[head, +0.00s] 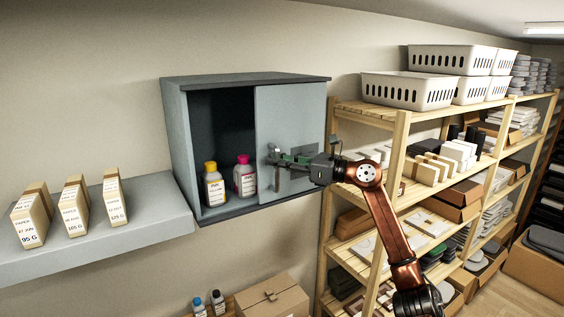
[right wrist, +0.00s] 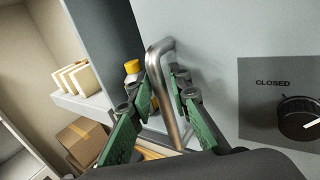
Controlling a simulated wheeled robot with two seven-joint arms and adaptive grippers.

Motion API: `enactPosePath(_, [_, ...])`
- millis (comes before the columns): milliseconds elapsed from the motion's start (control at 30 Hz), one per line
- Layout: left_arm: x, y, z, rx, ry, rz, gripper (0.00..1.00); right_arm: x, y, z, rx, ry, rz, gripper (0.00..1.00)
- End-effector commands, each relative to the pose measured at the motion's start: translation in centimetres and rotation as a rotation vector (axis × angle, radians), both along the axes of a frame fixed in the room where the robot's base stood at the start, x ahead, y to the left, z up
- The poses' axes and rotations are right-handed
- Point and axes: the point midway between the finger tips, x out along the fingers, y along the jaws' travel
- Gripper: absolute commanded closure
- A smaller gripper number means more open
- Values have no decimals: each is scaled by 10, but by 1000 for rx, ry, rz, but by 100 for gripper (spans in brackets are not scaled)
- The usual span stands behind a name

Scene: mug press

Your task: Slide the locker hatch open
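The grey locker (head: 176,140) hangs on the wall. Its hatch (head: 268,110) covers the right half of the front; the left half is uncovered. A bent metal handle stands on the hatch near its left edge, and the handle (right wrist: 157,75) shows large in the right wrist view. My right gripper (head: 277,158) is at the handle. In the right wrist view, its green-padded fingers (right wrist: 162,100) are apart, one on each side of the handle, with small gaps seeming to show. A dark knob (right wrist: 300,118) sits on a plate marked CLOSED. My left gripper is not in view.
A yellow-capped bottle (head: 213,187) and a pink-capped bottle (head: 244,178) stand inside the locker. A wall shelf (head: 150,225) with paper packs is at the left. A wooden rack (head: 395,155) stands at the right. A cardboard box (head: 272,300) sits below.

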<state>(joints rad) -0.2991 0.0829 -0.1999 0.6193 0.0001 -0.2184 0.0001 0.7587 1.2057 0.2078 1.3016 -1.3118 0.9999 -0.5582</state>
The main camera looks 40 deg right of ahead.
Motion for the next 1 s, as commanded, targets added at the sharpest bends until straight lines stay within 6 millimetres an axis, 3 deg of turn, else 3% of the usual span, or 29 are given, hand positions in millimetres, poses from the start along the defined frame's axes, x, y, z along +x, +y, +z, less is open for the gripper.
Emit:
enactPosePath(167, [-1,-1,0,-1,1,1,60,-14,-9,-1,-2,2,-3,82])
enactPosePath(500, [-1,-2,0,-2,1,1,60,-70,-41,-2,-1,3,-3,82])
enactPosePath(700, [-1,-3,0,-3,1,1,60,-94,-54,-1,0,1,-1,82])
enactPosePath(1000, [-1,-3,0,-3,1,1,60,-105,-59,0,-1,0,-1,82])
